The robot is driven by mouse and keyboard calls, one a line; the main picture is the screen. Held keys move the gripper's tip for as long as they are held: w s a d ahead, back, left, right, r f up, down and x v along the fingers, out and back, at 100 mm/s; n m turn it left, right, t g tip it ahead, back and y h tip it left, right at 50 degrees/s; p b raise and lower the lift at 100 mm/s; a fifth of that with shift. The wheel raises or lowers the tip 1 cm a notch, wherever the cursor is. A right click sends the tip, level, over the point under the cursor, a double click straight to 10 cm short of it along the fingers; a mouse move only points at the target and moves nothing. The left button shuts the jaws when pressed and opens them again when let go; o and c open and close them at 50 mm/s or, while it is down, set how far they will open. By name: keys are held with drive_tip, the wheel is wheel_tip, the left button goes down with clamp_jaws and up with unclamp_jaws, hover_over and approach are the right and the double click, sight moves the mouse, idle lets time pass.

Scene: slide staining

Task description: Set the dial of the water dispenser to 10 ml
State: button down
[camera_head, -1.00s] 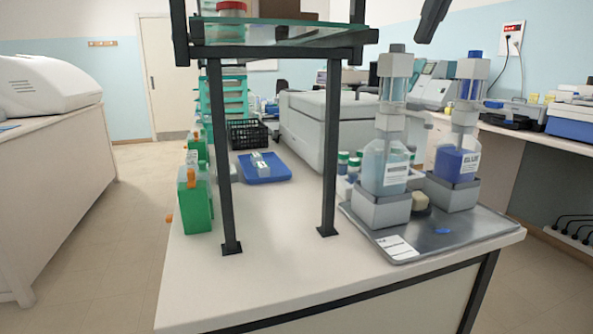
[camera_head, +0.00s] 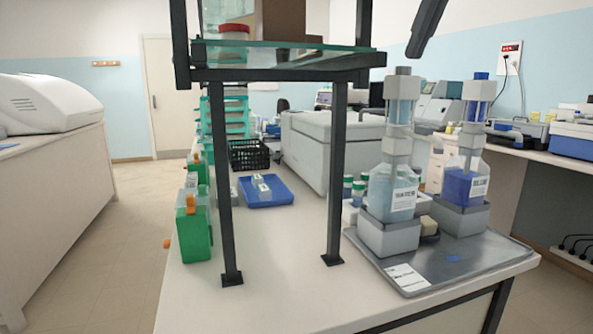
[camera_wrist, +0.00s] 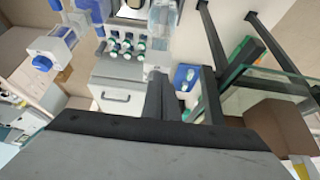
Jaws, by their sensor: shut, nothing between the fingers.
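The water dispenser is a clear bottle (camera_head: 393,190) of pale blue liquid with a white label, upright in a grey block. A grey pump head with a dark top cap stands above it. Its dial setting is too small to read. The dispenser stands on a grey metal tray (camera_head: 480,268) at the bench's right side. In the head view a dark part of my arm hangs at the top, above and right of the dispenser. My gripper (camera_wrist: 163,80) shows in the wrist view as dark fingers, shut and empty, pointing over the bench, apart from the dispenser.
A blue-liquid dispenser (camera_head: 464,185) stands close at the right on the same tray. A glass shelf (camera_head: 280,58) on black posts rises at the left. Green-capped vials (camera_wrist: 125,45) and a large grey instrument (camera_head: 310,150) stand behind. The bench front between the posts is clear.

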drive_tip(key=shift+f, duration=1.15)
drive_tip(key=shift+w, duration=0.6)
idle(0.4)
drive_tip(key=shift+d, duration=0.1)
idle(0.5)
drive_tip(key=shift+s+d, duration=0.1)
drive_tip(key=shift+s, duration=0.25)
wheel_tip(320, 180, up, 6)
idle(0.7)
